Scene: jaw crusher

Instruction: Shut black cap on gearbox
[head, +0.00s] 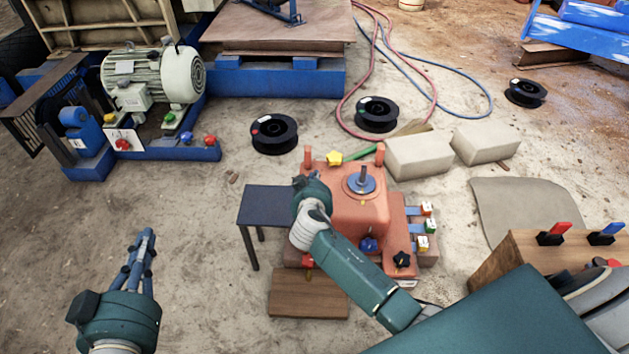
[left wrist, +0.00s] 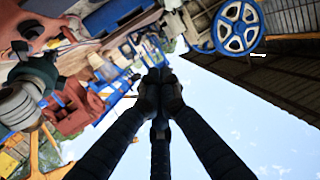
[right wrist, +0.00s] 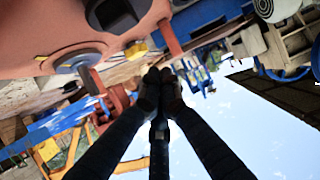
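The orange-red gearbox (head: 345,215) stands in the middle of the head view, with a round grey plate and upright shaft on top. In the right wrist view its surface (right wrist: 40,45) fills the upper left. A dark rounded shape (right wrist: 118,12) there may be the black cap or an opening; I cannot tell which. My right gripper (head: 308,182) is over the gearbox's left side and hides part of it. Its fingers (right wrist: 158,76) are together with nothing seen between them. My left gripper (head: 146,236) is apart from the gearbox, over bare ground; its fingers (left wrist: 158,78) are together and empty.
A yellow star knob (head: 334,158), black star knob (head: 402,259) and several switches surround the gearbox. A dark side table (head: 268,205) stands left of it. Pale blocks (head: 418,156) and black reels (head: 274,133) lie behind. A wooden control box (head: 520,258) is right.

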